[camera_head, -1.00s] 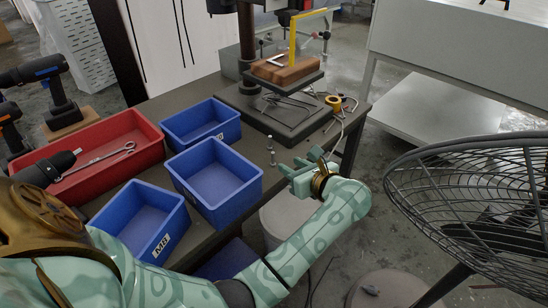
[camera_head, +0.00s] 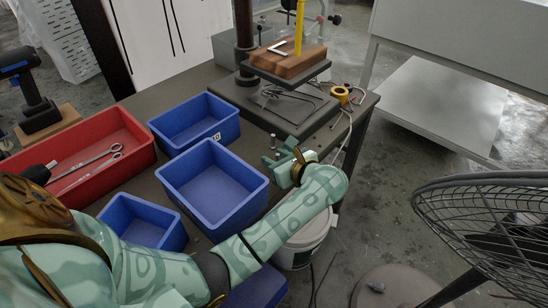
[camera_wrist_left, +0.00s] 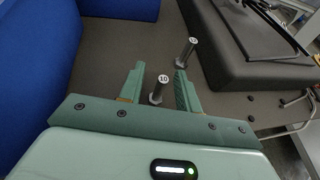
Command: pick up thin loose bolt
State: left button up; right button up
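In the left wrist view, a thin silver bolt marked 10 (camera_wrist_left: 158,91) stands upright on the dark table. A second bolt, marked 12 (camera_wrist_left: 186,53), stands farther off, beyond the right fingertip. My left gripper (camera_wrist_left: 159,70) is open, with its two green fingers on either side of the bolt marked 10 and gaps on both sides. In the head view, my left gripper (camera_head: 277,160) is low at the table edge. One small bolt (camera_head: 272,141) shows just behind it; the other is mostly hidden by the fingers. My right gripper is not in view.
Blue bins (camera_head: 166,186) and a red bin (camera_head: 140,140) holding long tools stand left of the gripper. A drill press base (camera_head: 262,112) is behind the bolts. A white bucket (camera_head: 305,250) is below the table edge, and a large fan (camera_head: 470,185) stands at right.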

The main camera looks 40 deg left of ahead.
pick_arm(q)
jog(key=shift+s+d+r, duration=0.15)
jog(key=shift+d+r, duration=0.05)
jog(key=shift+d, duration=0.05)
jog(key=shift+d+r, duration=0.1)
jog(key=shift+d, duration=0.05)
jog(key=c, duration=0.3)
grip_shut()
